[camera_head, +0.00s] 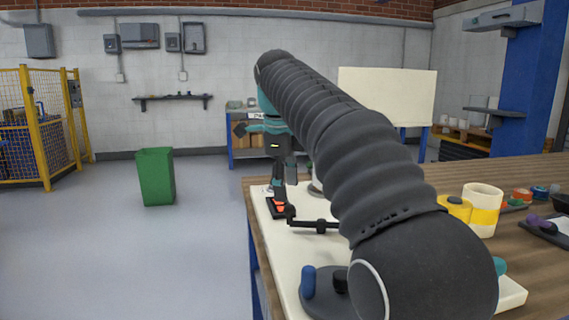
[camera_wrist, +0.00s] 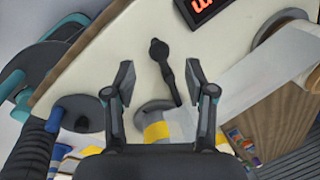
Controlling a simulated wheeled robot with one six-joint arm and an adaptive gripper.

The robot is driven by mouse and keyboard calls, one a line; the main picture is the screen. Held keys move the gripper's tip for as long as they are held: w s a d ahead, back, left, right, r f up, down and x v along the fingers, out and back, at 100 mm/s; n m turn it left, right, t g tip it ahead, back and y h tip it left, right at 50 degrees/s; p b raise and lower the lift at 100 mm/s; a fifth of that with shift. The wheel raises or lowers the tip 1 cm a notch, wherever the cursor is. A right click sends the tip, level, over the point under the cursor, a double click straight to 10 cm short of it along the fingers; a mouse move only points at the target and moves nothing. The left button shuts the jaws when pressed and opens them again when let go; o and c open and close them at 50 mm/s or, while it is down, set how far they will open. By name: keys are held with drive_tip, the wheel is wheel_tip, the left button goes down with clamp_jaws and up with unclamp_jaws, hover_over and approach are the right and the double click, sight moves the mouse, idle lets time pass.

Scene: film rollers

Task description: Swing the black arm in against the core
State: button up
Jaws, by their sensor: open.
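The black arm (camera_wrist: 166,72) is a thin bar with a round knob at one end. In the wrist view it lies between my gripper's spread fingers (camera_wrist: 160,82), seen from above; I cannot tell the height gap. Its lower end is beside the core (camera_wrist: 176,126), which is pale grey with a yellow band on a grey disc. The knob end points away from the core. In the head view the black arm (camera_head: 315,224) lies over the white board, and my gripper (camera_head: 279,186) hangs near it, empty. My arm hides the core there.
A display with red digits (camera_wrist: 205,5) stands on the white board (camera_wrist: 110,55). A pale film strip (camera_wrist: 265,75) runs between the core and the right side. A disc with a blue knob (camera_wrist: 75,113) is at left. Tape rolls (camera_head: 483,208) stand on the wooden table.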

drive_tip(key=shift+s+a+r, duration=0.1)
drive_tip(key=shift+s+r, duration=0.05)
drive_tip(key=shift+r, duration=0.7)
drive_tip(key=shift+s+a+r, duration=0.1)
drive_tip(key=shift+s+r, duration=0.05)
drive_tip(key=shift+r, duration=0.75)
drive_tip(key=shift+s+r, duration=0.15)
drive_tip(key=shift+r, duration=0.7)
